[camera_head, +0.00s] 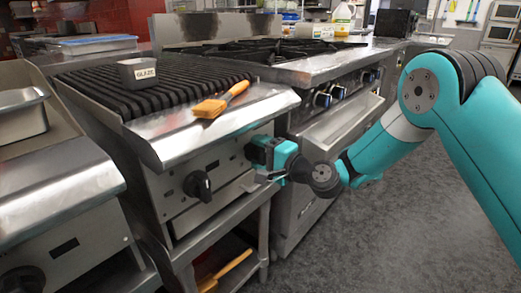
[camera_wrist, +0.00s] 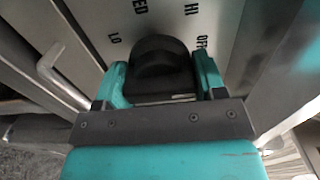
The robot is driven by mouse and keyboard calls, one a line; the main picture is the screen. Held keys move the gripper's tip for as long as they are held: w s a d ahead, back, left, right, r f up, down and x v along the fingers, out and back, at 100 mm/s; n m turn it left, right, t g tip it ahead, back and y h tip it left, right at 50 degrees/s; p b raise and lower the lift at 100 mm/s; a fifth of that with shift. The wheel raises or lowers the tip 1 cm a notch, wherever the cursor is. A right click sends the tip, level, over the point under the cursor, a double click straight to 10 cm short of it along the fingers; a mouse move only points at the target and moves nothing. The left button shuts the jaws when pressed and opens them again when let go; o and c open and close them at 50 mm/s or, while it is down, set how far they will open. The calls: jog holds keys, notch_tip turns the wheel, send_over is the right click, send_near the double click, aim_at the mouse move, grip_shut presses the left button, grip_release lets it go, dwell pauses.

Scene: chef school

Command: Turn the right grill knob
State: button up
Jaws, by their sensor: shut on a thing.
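The right grill knob (camera_wrist: 160,68) is black and sits between the two teal fingers of my gripper (camera_wrist: 160,84) in the wrist view. Its panel (camera_wrist: 215,25) shows the markings LO, MED, HI and OFF around it. In the head view my gripper (camera_head: 262,155) is at the right end of the grill's front panel (camera_head: 217,165), shut on the knob and mostly covering it. The left grill knob (camera_head: 198,185) is black and uncovered on the same panel.
A brush (camera_head: 222,101) with an orange handle and a grey container labelled GLAZE (camera_head: 137,73) rest on the grill top. A stove (camera_head: 335,85) with its own knobs stands close on the right. Grey floor (camera_head: 400,225) is open in front.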

dwell(0.4)
jog(key=o, duration=0.9)
jog(key=b+v, duration=0.9)
jog(key=v, duration=0.8)
jog(key=shift+s+d+f, duration=0.1)
jog(key=shift+s+d, duration=0.1)
